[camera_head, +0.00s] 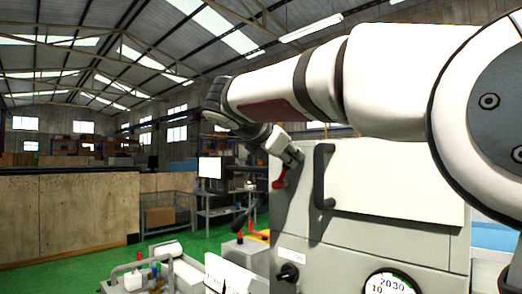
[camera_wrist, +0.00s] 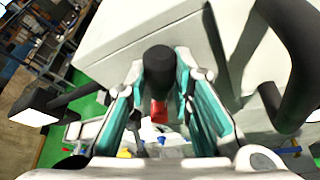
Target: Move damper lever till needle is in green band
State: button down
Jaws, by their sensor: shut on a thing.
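The damper lever appears in the wrist view as a black knob (camera_wrist: 158,66) with a red part (camera_wrist: 159,112) below it. My gripper (camera_wrist: 160,78) has its teal-padded fingers on either side of the knob, shut on it. In the head view my gripper (camera_head: 296,156) is at the upper left edge of the grey machine cabinet (camera_head: 350,240), and the red lever part (camera_head: 279,178) shows just under it. A round white gauge (camera_head: 388,284) at the bottom is cut off by the frame.
A dark vertical handle (camera_head: 323,177) stands out from the cabinet front close to my gripper, and it also shows in the wrist view (camera_wrist: 292,70). A black knob (camera_head: 288,273) is lower on the front. Green floor (camera_head: 100,275) lies to the left.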

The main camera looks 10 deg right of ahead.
jog(key=shift+a, duration=0.1)
jog(key=c, duration=1.4)
grip_release()
jog(key=v, duration=1.2)
jog(key=shift+w+r, duration=0.1)
